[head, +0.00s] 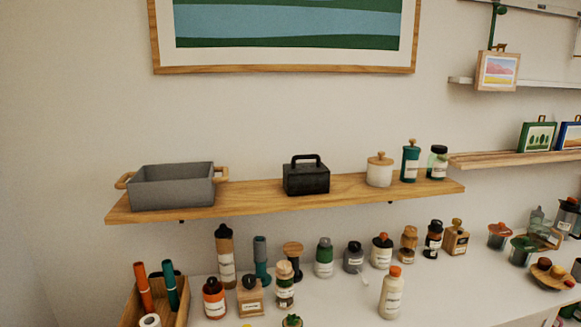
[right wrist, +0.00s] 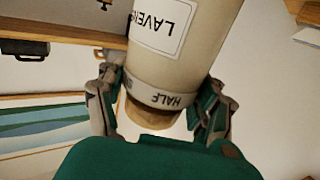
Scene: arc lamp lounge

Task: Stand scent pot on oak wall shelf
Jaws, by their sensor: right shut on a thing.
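The scent pot (right wrist: 180,50) is a cream cylinder with a white label beginning "LAVEN", a band reading "HALF" and a tan end. It fills the upper middle of the right wrist view. My right gripper (right wrist: 160,97) is shut on it near the band, with a finger on each side. The oak wall shelf (head: 255,194) spans the head view, and a wooden edge, likely this shelf, shows in the right wrist view (right wrist: 75,33). Whether the pot touches it I cannot tell. Neither gripper shows in the head view.
Gaps flank the black box. Several bottles crowd the white counter (head: 345,308) below. A framed picture (head: 285,70) hangs above.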

